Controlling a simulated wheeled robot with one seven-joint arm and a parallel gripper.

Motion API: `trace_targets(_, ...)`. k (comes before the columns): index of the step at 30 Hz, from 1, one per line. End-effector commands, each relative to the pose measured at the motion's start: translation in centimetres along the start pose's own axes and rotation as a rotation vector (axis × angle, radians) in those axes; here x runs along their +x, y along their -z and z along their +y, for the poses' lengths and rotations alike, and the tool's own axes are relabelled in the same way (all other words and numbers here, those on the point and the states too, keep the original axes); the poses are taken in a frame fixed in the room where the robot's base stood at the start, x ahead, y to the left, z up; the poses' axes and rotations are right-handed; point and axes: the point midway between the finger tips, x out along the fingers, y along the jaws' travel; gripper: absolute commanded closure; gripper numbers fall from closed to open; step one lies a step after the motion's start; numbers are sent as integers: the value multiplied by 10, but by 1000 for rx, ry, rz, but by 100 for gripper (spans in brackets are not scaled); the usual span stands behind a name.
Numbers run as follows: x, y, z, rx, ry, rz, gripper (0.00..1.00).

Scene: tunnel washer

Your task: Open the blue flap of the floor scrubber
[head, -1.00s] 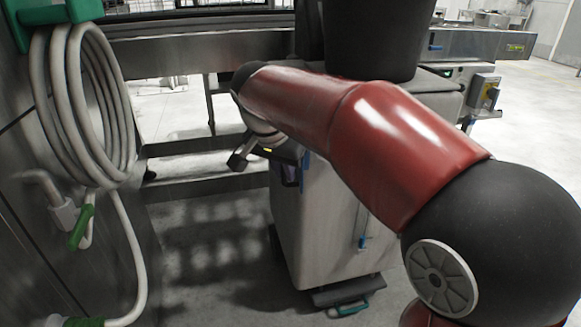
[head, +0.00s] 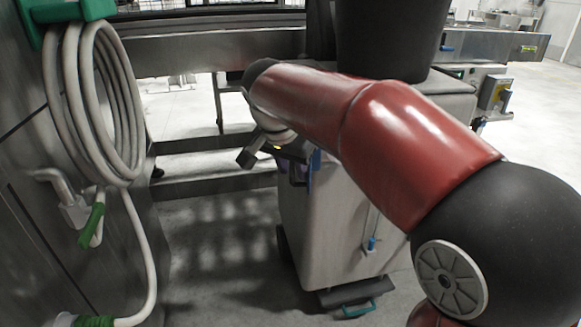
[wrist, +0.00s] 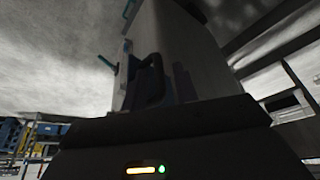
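The floor scrubber (head: 325,240) is a grey box-shaped machine standing on the floor below and beyond my red arm. A narrow blue part (head: 316,163), possibly the edge of the blue flap, shows at its upper left; my arm hides much of the top. My gripper (head: 252,150) is at the scrubber's upper left, partly hidden behind my arm. In the wrist view the scrubber's grey body (wrist: 190,40) rises close ahead, with a black handle (wrist: 153,80) and a dark blue part (wrist: 185,85). My dark wrist housing fills the foreground, and the fingertips cannot be made out.
A coiled grey hose (head: 95,100) with green fittings hangs on the metal wall at left. A steel frame (head: 215,50) runs behind the scrubber. A black bin-like object (head: 390,40) stands above and behind it. Floor is clear between hose and scrubber.

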Motion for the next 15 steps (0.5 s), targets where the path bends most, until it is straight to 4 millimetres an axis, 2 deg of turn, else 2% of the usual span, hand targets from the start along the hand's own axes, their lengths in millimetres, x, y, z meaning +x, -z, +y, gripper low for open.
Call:
trace_targets(1,0,7,5,9,-8,11,68)
trace_targets(8,-6,7,5,9,-8,11,68)
trace_targets(15,-48,6,3,8,0,14,68)
